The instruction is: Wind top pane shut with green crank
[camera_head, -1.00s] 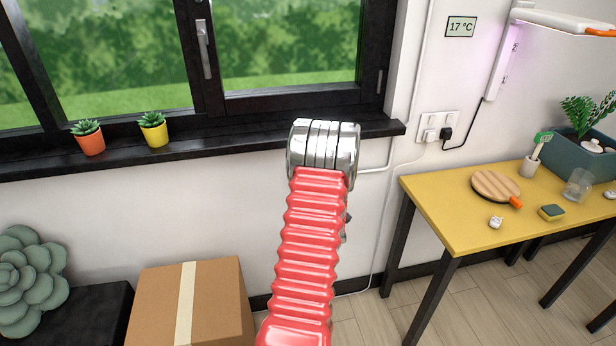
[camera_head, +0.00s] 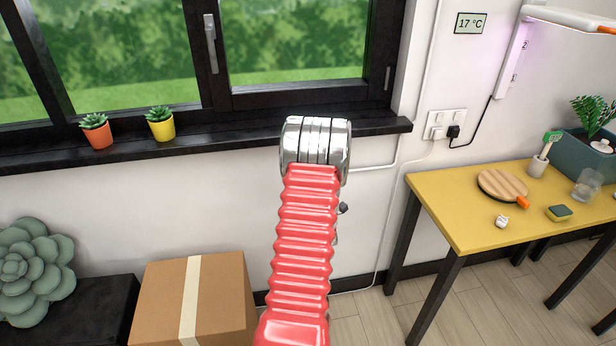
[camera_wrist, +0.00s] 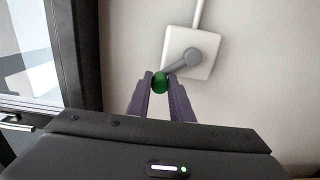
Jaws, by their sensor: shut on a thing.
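In the wrist view, a white square crank box (camera_wrist: 203,62) is fixed to the wall, with a grey crank arm (camera_wrist: 184,63) reaching down and left from its middle. The green crank knob (camera_wrist: 160,82) sits at the arm's end. My gripper (camera_wrist: 160,84) is shut on the green knob, one purple finger on each side. In the head view, my red arm with its metal joint covers most of the crank. The dark-framed window (camera_head: 300,96) is at the upper left; its top pane is out of view.
Two potted succulents, orange (camera_head: 98,136) and yellow (camera_head: 162,129), stand on the black sill (camera_head: 230,136). A cardboard box (camera_head: 225,295) is below. A yellow table (camera_head: 440,197) with small items stands right. Wall sockets (camera_head: 440,122) are right of the window.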

